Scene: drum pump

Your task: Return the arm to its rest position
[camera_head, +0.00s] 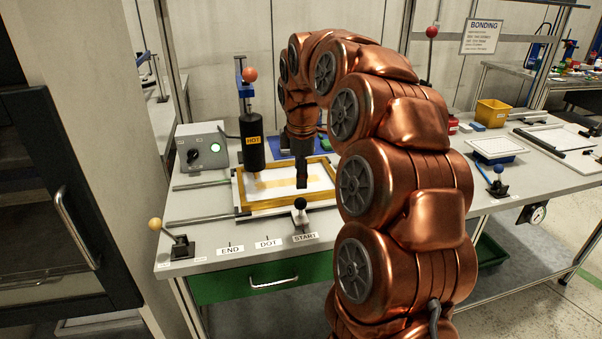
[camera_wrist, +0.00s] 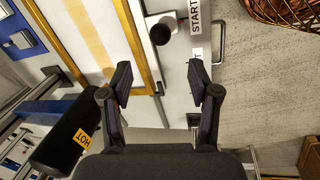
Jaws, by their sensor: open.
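My copper-coloured arm rises from the lower right and arches over the workbench (camera_head: 205,259). Its far end hangs down above the bench. My gripper (camera_head: 301,180) is at the right part of the yellow frame in the head view, partly hidden by my arm. In the wrist view, my gripper (camera_wrist: 163,85) is open, with its two dark fingers apart and nothing between them. The black-knobbed START lever (camera_wrist: 160,34) shows beyond the fingertips. It also shows in the head view (camera_head: 300,204), just below my gripper.
A black cylinder marked HOT (camera_head: 252,140) stands at the yellow frame's (camera_head: 240,192) back left. A grey control box (camera_head: 203,148) is left of it. A lever with a tan knob (camera_head: 156,224) is at the front left. A yellow bin (camera_head: 492,113) stands at right.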

